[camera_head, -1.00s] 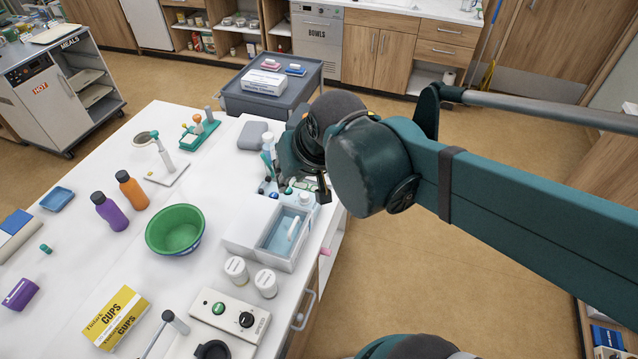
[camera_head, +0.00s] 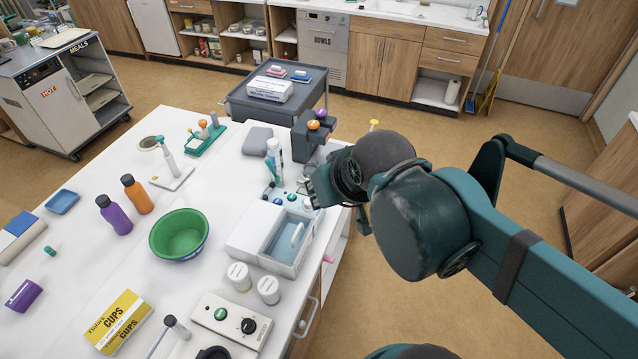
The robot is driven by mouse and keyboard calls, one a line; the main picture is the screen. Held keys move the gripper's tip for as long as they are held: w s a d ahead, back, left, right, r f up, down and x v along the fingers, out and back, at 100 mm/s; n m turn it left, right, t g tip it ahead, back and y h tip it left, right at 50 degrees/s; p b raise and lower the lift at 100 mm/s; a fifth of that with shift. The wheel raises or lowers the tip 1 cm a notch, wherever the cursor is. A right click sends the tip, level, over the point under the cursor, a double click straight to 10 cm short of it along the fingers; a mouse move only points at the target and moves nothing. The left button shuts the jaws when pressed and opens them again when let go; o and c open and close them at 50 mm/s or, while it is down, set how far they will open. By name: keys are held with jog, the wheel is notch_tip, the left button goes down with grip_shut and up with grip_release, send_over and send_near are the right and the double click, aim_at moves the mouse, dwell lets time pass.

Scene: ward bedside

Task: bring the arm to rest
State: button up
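My gripper (camera_head: 322,190) is at the right edge of the white table (camera_head: 98,262), just right of the white box with a blue-lined tray. My arm reaches in from the right side of the picture. The wrist and forearm cover most of the gripper, and its fingers are small and dark, so I cannot tell whether they are open or shut. I see nothing clearly held.
The white box (camera_head: 247,238), bottles (camera_head: 275,150) and a dark holder with coloured balls (camera_head: 312,140) stand close to the gripper. A green bowl (camera_head: 179,236) is further left. A grey cart (camera_head: 262,108) stands behind the table. The floor (camera_head: 440,130) right of the table is free.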

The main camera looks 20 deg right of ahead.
jog(key=shift+f, duration=0.1)
notch_tip(320, 180, down, 9)
jog(key=b, duration=0.9)
